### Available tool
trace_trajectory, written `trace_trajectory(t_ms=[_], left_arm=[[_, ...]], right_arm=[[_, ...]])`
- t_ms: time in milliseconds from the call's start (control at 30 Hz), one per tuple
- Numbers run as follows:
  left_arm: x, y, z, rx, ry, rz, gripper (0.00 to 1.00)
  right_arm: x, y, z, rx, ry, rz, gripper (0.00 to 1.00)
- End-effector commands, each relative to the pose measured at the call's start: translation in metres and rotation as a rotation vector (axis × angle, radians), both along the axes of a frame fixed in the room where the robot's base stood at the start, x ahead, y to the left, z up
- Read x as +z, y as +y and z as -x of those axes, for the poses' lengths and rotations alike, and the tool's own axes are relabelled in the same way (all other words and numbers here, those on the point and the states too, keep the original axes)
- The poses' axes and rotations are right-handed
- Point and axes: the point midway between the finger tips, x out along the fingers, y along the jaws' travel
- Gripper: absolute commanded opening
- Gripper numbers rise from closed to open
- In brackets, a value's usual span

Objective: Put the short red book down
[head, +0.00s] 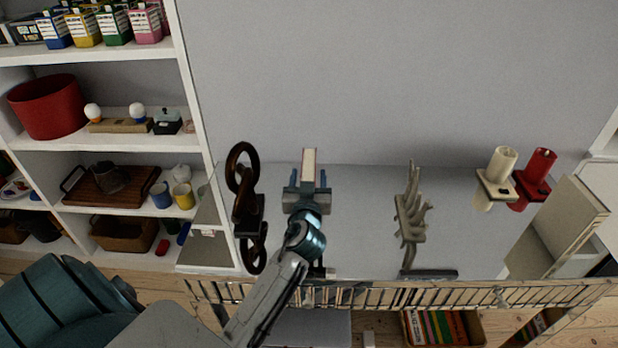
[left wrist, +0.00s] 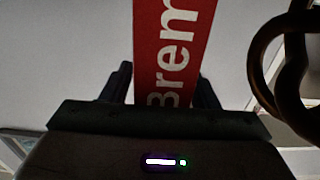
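The short red book (left wrist: 172,50) fills the middle of the left wrist view, with white lettering on its red face. In the head view it shows as a narrow upright block with a pale top (head: 309,158). My left gripper (head: 307,186) has one finger on each side of the book and is shut on it; the wrist view also shows the fingers (left wrist: 165,88). The book is over the back part of the grey surface (head: 360,215). I cannot tell whether its lower edge touches the surface. My right gripper is not in view.
A dark looped sculpture (head: 243,205) stands close left of the gripper. The surface between book and ornament is clear. A filled shelf (head: 120,145) is at left.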

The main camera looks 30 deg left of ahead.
Motion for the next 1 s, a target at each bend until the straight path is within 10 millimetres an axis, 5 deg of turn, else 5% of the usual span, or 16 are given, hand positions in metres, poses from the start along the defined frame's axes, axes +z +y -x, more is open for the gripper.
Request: trace_trajectory(t_ms=[333,700,1000], left_arm=[[-0.001,-0.006,0.008,-0.001,-0.002,0.002,0.54],[-0.003,-0.045,0.072,0.000,-0.001,0.006,0.54],[0.000,-0.061,0.099,-0.001,-0.002,0.002,0.54]], right_arm=[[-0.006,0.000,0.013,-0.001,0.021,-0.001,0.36],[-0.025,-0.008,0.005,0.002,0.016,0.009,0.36],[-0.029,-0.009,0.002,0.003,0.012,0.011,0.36]])
